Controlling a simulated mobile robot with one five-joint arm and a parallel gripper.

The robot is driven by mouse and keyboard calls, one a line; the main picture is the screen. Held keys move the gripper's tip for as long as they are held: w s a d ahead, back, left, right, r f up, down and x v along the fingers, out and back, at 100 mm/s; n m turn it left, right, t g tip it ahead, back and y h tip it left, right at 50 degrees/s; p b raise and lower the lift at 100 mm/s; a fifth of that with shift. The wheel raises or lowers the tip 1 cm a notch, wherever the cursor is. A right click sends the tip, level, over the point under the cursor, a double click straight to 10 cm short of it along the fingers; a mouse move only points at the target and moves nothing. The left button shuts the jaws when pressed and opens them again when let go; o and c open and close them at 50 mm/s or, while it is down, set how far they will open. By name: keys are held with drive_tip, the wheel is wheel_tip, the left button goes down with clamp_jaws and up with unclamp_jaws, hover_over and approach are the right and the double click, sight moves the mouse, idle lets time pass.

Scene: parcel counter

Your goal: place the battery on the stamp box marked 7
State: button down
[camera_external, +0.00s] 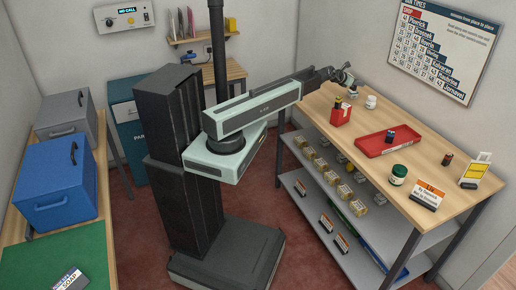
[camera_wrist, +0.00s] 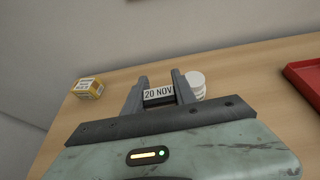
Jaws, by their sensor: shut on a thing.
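My gripper (camera_external: 343,78) is above the far end of the wooden counter. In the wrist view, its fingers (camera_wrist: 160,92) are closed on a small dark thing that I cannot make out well. A white label reading "20 NOV" (camera_wrist: 158,93) fills the gap between them; I cannot tell whether it belongs to the held thing or stands behind. A small dark cylinder with a red part (camera_external: 447,158), battery-like, stands on the counter's right part. Another dark one (camera_external: 391,135) is in the red tray (camera_external: 372,146). Several small yellowish boxes (camera_external: 321,166) stand on the shelf below; no 7 is legible.
A yellow-and-white box (camera_wrist: 88,88) lies left of the fingers in the wrist view, and a white round thing (camera_wrist: 195,83) stands close on their right. A red holder (camera_external: 340,115), a green jar (camera_external: 398,174) and an orange-and-white sign (camera_external: 427,194) occupy the counter.

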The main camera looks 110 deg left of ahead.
drive_tip(key=d+f+m+t+h, duration=0.1)
drive_tip(key=d+m+t+h, duration=0.2)
drive_tip(key=d+m+h, duration=0.25)
drive_tip(key=s+a, duration=0.2)
drive_tip(key=s, duration=0.6)
drive_tip(key=b, duration=0.2)
hover_over(353, 94)
drive_tip(key=w+a, duration=0.2)
drive_tip(key=a, duration=0.1)
drive_tip(key=shift+a+f+n+y, duration=0.1)
drive_tip(key=shift+f+n+y, duration=0.2)
drive_tip(key=shift+f, duration=0.35)
drive_tip(key=f+b, duration=0.2)
drive_tip(key=b, duration=0.1)
drive_tip(key=f+b, duration=0.1)
drive_tip(key=f, duration=0.1)
drive_tip(key=shift+w+a, duration=0.1)
drive_tip(key=shift+a, duration=0.2)
drive_tip(key=shift+r, duration=0.2)
drive_tip(key=c, duration=1.4)
unclamp_jaws()
drive_tip(key=shift+f, duration=0.2)
drive_tip(key=shift+c, duration=0.2)
drive_tip(key=o, duration=0.4)
drive_tip(key=shift+r, duration=0.1)
